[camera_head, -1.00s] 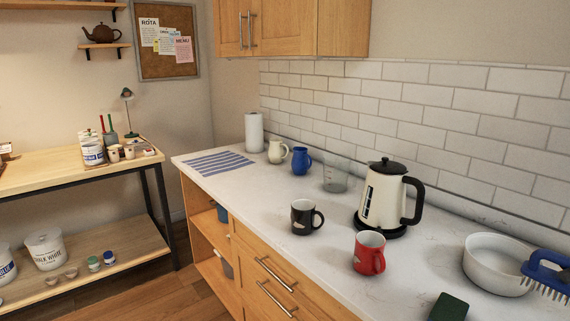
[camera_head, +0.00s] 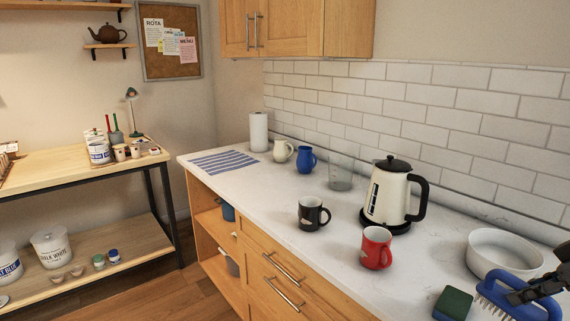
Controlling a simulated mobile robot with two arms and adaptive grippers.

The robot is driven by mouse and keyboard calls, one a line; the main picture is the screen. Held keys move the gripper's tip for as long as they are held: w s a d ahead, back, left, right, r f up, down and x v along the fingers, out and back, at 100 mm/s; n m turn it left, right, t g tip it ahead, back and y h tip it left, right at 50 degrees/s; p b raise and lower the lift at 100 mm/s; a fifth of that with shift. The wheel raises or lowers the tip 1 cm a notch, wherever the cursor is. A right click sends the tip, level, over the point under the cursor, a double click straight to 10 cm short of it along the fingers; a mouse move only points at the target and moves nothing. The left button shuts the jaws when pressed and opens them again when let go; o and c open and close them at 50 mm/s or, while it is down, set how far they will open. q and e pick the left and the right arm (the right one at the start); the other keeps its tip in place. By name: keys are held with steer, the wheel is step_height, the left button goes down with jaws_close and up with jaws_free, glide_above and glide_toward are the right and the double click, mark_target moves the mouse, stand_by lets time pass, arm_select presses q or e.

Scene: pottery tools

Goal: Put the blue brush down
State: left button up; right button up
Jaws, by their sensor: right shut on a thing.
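The blue brush (camera_head: 497,292) is at the lower right of the head view, with its pale bristles facing left and down. My right gripper (camera_head: 528,294) comes in from the right edge, its dark fingers shut on the brush's blue handle. The brush is over the counter in front of the white bowl; I cannot tell whether the bristles touch the counter. My left gripper is out of view.
The white counter (camera_head: 280,215) holds a green sponge (camera_head: 453,303) just left of the brush, a white bowl (camera_head: 503,252), a red mug (camera_head: 376,247), a black mug (camera_head: 312,212) and a kettle (camera_head: 388,195). A striped cloth (camera_head: 222,162) lies at the far end.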

steer(key=s+a+f+m+h, duration=0.1)
steer(key=a+f, duration=0.4)
steer(key=a, duration=0.7)
steer(key=s+a+f+m+h, duration=0.1)
steer(key=a+f+m, duration=0.3)
steer(key=a, duration=0.8)
steer(key=shift+a+f+m+t+h, duration=0.3)
steer(key=shift+a+f+t+h, duration=0.1)
steer(key=shift+f+h, duration=0.1)
